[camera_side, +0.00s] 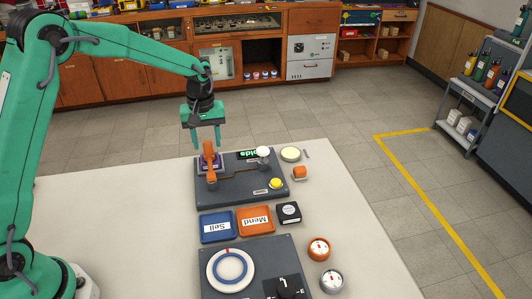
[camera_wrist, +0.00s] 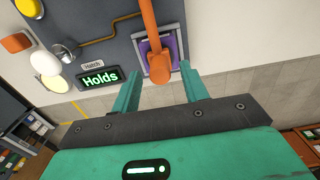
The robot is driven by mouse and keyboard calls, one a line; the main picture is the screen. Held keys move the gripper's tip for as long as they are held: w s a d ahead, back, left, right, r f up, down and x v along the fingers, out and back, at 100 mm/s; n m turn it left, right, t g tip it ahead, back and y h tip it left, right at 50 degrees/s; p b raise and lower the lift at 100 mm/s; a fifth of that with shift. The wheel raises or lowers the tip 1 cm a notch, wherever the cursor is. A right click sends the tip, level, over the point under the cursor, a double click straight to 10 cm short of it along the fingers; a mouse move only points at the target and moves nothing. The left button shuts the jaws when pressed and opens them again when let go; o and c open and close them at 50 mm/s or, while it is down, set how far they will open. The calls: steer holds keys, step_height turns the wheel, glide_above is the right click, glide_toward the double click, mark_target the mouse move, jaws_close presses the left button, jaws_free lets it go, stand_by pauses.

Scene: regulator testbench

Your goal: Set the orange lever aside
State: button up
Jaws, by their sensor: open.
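In the wrist view the lever (camera_wrist: 152,35) runs from the top edge down to a rounded end. My green gripper (camera_side: 206,144) is open above the lever, its fingers pointing down. In the wrist view the lever's end shows between my gripper's fingertips (camera_wrist: 160,71). I cannot tell whether either finger touches it. The lever's foot is out of the wrist view.
The panel carries a green display (camera_wrist: 100,80) reading "Holds", a white bulb (camera_side: 263,152) and a yellow button (camera_side: 276,183). A blue "Sell" tray (camera_side: 203,238) and an orange "Mend" tray (camera_side: 270,232) lie in front. The table's left part (camera_side: 120,200) is clear.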

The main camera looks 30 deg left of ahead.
steer(key=shift+f, duration=0.85)
jaws_close()
